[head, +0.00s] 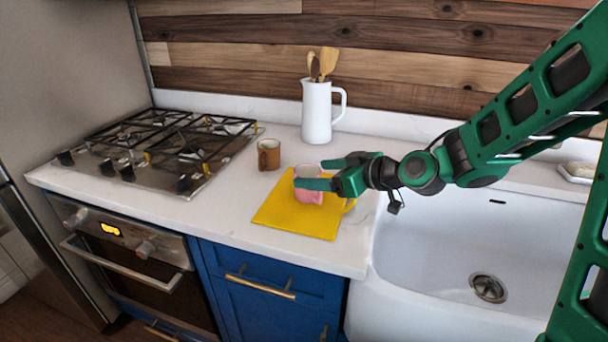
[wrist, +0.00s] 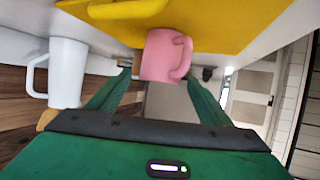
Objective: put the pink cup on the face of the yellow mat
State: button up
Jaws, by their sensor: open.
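The pink cup (head: 309,197) stands upright on the yellow mat (head: 283,219), toward its back part. In the wrist view, which is upside down, the pink cup (wrist: 160,54) shows its handle on the right and its base meets the yellow mat (wrist: 215,22). My gripper (head: 309,173) is open, with one finger on each side of the cup near its rim. In the head view the near finger covers part of the cup. I cannot tell whether either finger touches it.
A yellow mug (head: 349,204), mostly hidden by my gripper, is at the mat's right side. The stove (head: 160,146) is left, the sink (head: 455,270) right. The mat's front is bare.

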jog(key=v, duration=0.5)
jog(key=s+d+f+m+g+h, duration=0.1)
jog(key=s+d+f+m+h, duration=0.2)
jog(key=d, duration=0.5)
jog(key=s+d+f+m+g+h, duration=0.2)
jog(key=s+d, duration=0.3)
jog(key=d, duration=0.2)
jog(key=s+d+f+m+g+h, duration=0.1)
jog(key=s+d+f+m+h, duration=0.2)
jog(key=d, duration=0.5)
jog(key=s+d+r+m+g, duration=0.1)
jog(key=s+d+m, duration=0.3)
jog(key=s, duration=0.5)
jog(key=s+d+r+m+g+h, duration=0.1)
jog(key=s+d+m+g, duration=0.3)
jog(key=s, duration=0.6)
jog(key=shift+s+d+h, duration=0.25)
jog(key=shift+d+h, duration=0.05)
jog(key=shift+d, duration=0.1)
jog(key=shift+r, duration=0.1)
